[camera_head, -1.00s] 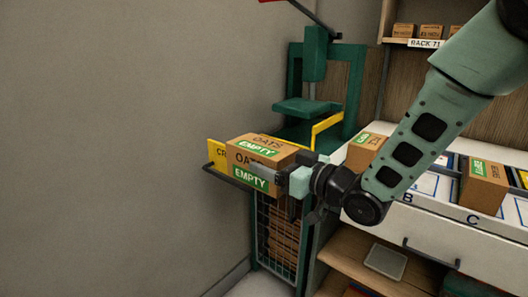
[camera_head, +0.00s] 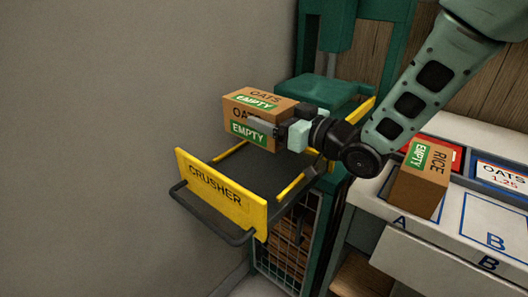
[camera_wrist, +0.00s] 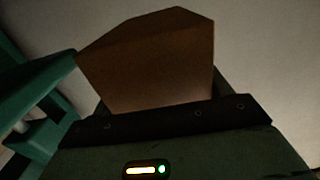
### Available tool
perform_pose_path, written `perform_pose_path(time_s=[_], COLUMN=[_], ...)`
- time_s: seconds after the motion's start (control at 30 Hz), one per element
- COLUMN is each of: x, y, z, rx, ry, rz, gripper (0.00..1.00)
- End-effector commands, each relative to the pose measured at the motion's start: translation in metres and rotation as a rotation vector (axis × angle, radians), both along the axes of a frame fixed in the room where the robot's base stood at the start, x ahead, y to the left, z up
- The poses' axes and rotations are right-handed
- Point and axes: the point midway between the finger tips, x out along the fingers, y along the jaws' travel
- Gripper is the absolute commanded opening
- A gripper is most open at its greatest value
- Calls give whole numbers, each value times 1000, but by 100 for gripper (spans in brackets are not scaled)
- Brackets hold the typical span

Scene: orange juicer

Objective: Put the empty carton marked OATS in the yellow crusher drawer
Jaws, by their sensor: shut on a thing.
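The brown OATS carton (camera_head: 256,117) with green EMPTY labels is upright in the head view, above the back part of the open yellow crusher drawer (camera_head: 221,194). My gripper (camera_head: 272,130) is shut on the carton from its right side. The carton also shows in the wrist view (camera_wrist: 155,65), in front of the jaws. The drawer's dark floor (camera_head: 250,172) shows below the carton and looks bare. The carton appears to be held above the floor; the exact gap is hard to tell.
The green crusher press (camera_head: 325,88) stands right behind the drawer. A RICE carton marked EMPTY (camera_head: 420,178) stands on the white counter (camera_head: 385,222) at the right. A grey wall (camera_head: 110,120) is at the left. A mesh bin (camera_head: 290,240) is below.

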Motion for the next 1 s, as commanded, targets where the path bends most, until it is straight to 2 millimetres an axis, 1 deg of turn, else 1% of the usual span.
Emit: perform_pose_path(time_s=[0.1,0.2,0.43,0.63,0.73,1.0], x=[0,0,0,0,0,0], y=[0,0,0,0,0,0], z=[-22,-39,-62,-91,-97,-98], rx=[-4,-2,-1,-2,0,0], ry=[7,5,3,4,1,0], rz=[0,0,1,0,0,0], gripper=[50,50,50,50,50,50])
